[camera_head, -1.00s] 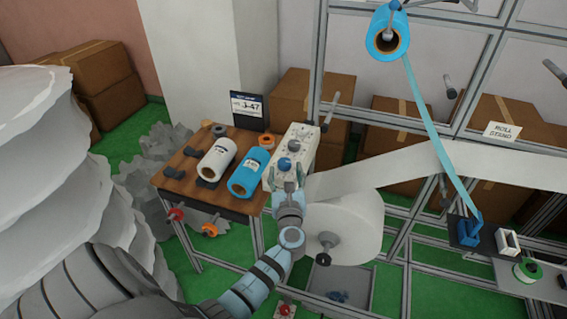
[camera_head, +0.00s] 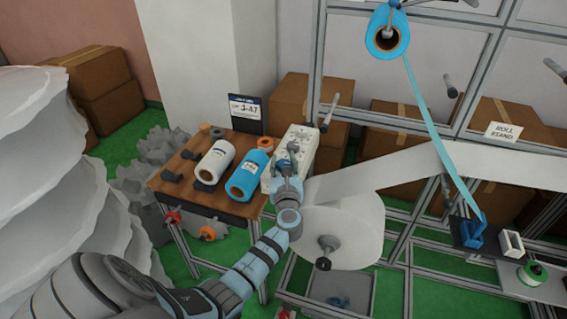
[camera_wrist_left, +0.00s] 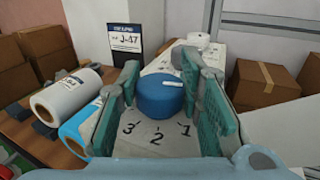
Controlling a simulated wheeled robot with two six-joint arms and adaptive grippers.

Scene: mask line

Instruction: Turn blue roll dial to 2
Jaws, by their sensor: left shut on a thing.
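The blue roll dial (camera_wrist_left: 160,97) is a round knob on a white panel with the printed numbers 3, 2 and 1 along its near side. A white bar mark on its top lies toward the upper right, away from the 2. My left gripper (camera_wrist_left: 165,100) has one finger on each side of the dial and is shut on it. In the head view my left gripper (camera_head: 288,158) is over the white panel (camera_head: 304,134) and hides the blue dial. My right gripper is not in view.
A white roll (camera_head: 215,161) and a blue roll (camera_head: 249,175) lie on the wooden table (camera_head: 170,185) beside the panel. A sign reading J-47 (camera_head: 246,112) stands behind them. A large white roll (camera_head: 352,230) on a spindle is right of my arm.

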